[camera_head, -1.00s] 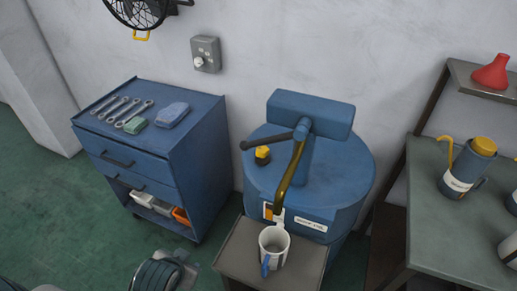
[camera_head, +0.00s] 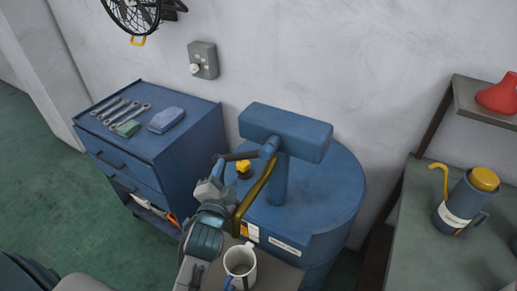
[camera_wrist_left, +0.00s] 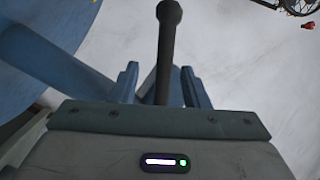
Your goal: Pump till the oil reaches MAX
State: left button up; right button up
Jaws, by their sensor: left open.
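The blue oil drum (camera_head: 330,195) carries a pump with a blue head (camera_head: 285,130), a dark lever (camera_head: 240,156) pointing left and a curved brass spout (camera_head: 255,187). A light jug (camera_head: 240,262) with a blue handle stands below the spout; its oil level and any MAX mark cannot be made out. My left gripper (camera_head: 219,166) is at the lever's outer end. In the left wrist view, the lever (camera_wrist_left: 167,40) runs between the two open blue fingers of that gripper (camera_wrist_left: 161,80), with a gap visible beside it. My right gripper is not in view.
The jug stands on a small grey stand (camera_head: 275,275). A blue tool cabinet (camera_head: 170,150) with spanners is at the left. A bench (camera_head: 425,260) with a blue can (camera_head: 465,203) is at the right.

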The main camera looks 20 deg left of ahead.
aim_at(228, 160)
pick_arm(q)
jog(key=w, duration=0.2)
jog(key=w+a+p, duration=0.1)
jog(key=shift+a+r, duration=0.1)
jog(key=shift+r, duration=0.3)
jog(key=p+x, duration=0.1)
jog(key=x, duration=0.3)
jog(key=shift+w+f, duration=0.15)
jog(key=c, duration=0.9)
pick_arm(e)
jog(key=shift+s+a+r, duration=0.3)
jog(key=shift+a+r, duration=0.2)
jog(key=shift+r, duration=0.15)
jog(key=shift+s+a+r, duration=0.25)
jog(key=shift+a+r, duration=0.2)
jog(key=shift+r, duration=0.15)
